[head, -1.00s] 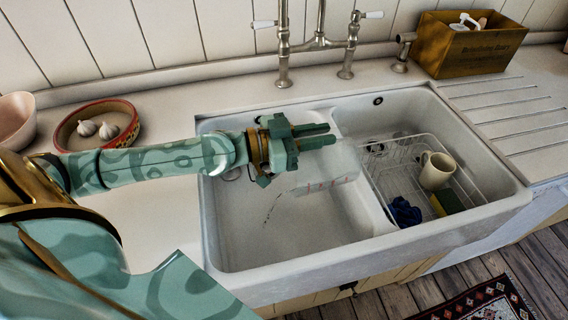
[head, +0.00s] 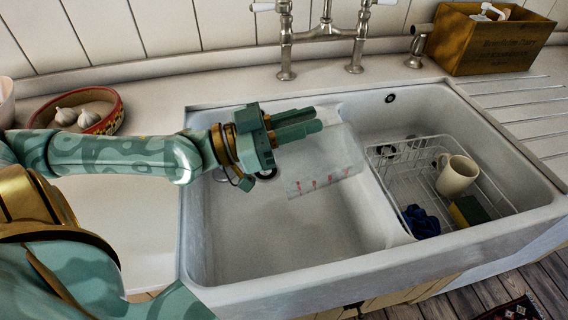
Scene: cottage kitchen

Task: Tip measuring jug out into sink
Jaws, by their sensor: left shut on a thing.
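The measuring jug (head: 338,165) is clear with red marks. It is tilted well over, above the left basin of the white sink (head: 225,275). My left gripper (head: 312,124) is shut on the jug at its upper side and hides part of it. I cannot tell whether anything is inside the jug or flowing from it. My right gripper is not in view.
A wire rack (head: 385,163) in the right basin holds a cream mug (head: 457,176), a blue cloth (head: 420,221) and a sponge (head: 468,211). A tap (head: 286,40) stands behind the sink. A wooden crate (head: 490,45) and a garlic bowl (head: 107,122) flank it.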

